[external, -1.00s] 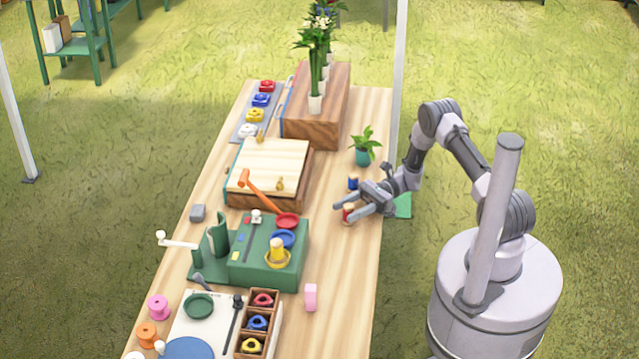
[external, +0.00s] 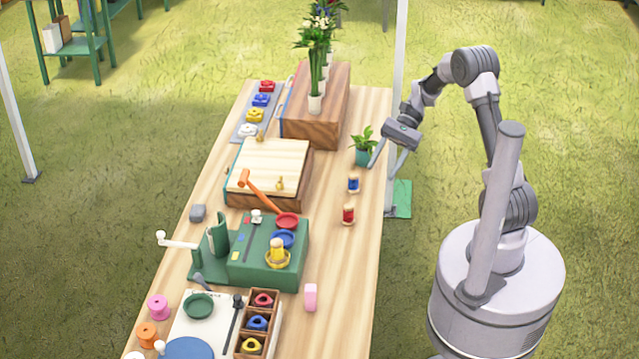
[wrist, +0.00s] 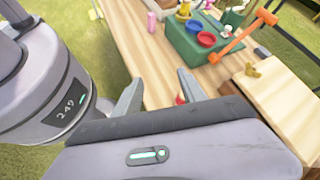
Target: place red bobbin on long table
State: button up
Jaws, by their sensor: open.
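The red bobbin (external: 348,214) stands upright on the long table (external: 335,258), near its right edge. A blue bobbin (external: 353,184) stands just behind it. My gripper (external: 384,172) is open and empty, raised above the table's right edge near the potted plant, up and to the right of both bobbins and apart from them. In the wrist view my open fingers (wrist: 158,92) point at the table, and a small red part of the bobbin (wrist: 180,99) shows beside one finger; the rest is hidden behind my gripper body.
A potted plant (external: 365,147) stands close to my gripper. A pink block (external: 311,297) sits nearer. Table surface around the red bobbin is clear.

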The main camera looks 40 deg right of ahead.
jog(key=s+r+n+t+h, duration=0.7)
jog(key=s+r, duration=0.5)
jog(key=s, duration=0.4)
jog(key=shift+s+d+t+h, duration=0.15)
jog(key=shift+s+t+h, duration=0.1)
jog(key=shift+t+h, duration=0.65)
